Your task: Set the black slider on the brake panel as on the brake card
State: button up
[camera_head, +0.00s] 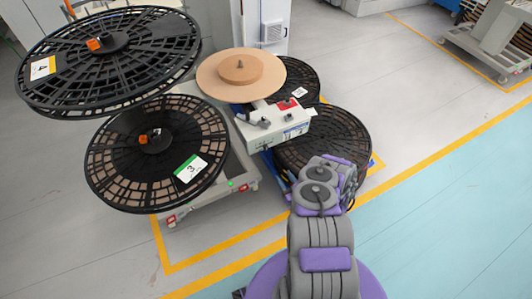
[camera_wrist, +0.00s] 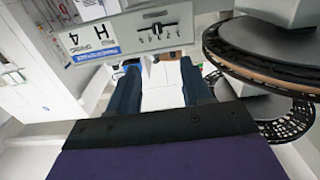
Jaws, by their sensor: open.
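The brake panel (camera_wrist: 205,30) is a pale grey face across the top of the wrist view, slightly tilted. On it is a dark slider (camera_wrist: 155,14) on a horizontal slot with small tick marks; its exact setting is too small to tell. A white card (camera_wrist: 92,38) with a blue strip, marked "H" and "4", is left of the slider. My gripper (camera_wrist: 160,72) is open and empty, its two dark fingers below the slider and apart from it.
Large black reels crowd the station: one marked 4 (camera_head: 75,65), one marked 3 (camera_head: 130,160), and another (camera_head: 335,140) beside my arm. A tan disc (camera_head: 222,80) sits behind the box. A reel (camera_wrist: 255,60) is close right of my fingers.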

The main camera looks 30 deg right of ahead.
aim_at(267, 148)
jog(key=w, duration=1.7)
jog(key=shift+w+d, duration=0.1)
jog(key=shift+a, duration=0.25)
jog(key=shift+c, duration=0.3)
jog(key=shift+d, duration=0.15)
grip_shut()
